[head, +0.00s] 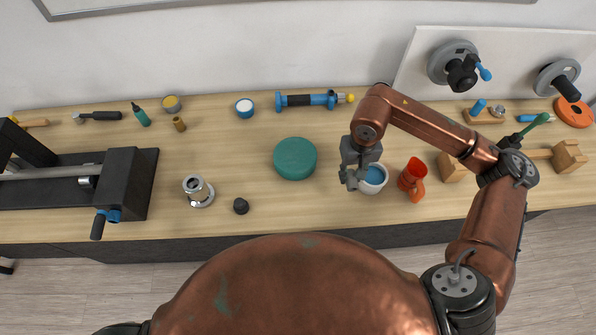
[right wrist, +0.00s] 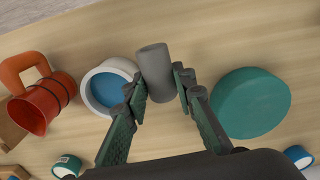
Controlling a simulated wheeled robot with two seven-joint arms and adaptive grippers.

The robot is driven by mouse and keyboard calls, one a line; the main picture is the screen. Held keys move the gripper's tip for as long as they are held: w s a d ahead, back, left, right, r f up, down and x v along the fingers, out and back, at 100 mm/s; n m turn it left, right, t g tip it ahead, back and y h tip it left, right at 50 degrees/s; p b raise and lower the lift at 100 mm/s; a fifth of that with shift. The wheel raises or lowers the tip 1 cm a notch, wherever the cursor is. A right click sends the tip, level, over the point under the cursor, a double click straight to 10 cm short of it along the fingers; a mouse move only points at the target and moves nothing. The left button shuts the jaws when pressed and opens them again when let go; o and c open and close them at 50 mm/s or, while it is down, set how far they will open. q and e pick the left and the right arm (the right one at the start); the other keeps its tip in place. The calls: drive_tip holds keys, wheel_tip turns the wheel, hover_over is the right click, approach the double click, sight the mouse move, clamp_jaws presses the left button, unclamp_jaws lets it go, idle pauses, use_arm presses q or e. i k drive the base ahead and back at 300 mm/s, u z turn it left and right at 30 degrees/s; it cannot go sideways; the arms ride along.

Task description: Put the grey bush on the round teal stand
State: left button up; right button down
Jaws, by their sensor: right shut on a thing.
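The grey bush (right wrist: 157,72) is a plain grey cylinder, seen in the right wrist view between the two fingers of my right gripper (right wrist: 160,93). The gripper is shut on it. In the head view my right gripper (head: 354,177) is over the bench, beside the white cup with a blue inside (head: 374,180), and I cannot clearly tell the bush from the grey fingers there. The round teal stand (head: 295,158) is a flat disc left of the gripper, with a bare top; it also shows in the right wrist view (right wrist: 252,102). My left gripper is not in view.
An orange-red mug (head: 412,178) stands right of the white cup. A blue tool (head: 310,100) lies behind the stand. A small black knob (head: 241,206) and a silver fitting (head: 198,191) are to the left. The bench between stand and gripper is clear.

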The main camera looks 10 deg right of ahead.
sight(296, 154)
drive_tip(key=k, duration=0.1)
drive_tip(key=z, duration=3.1)
drive_tip(key=k, duration=1.35)
drive_tip(key=u, duration=2.35)
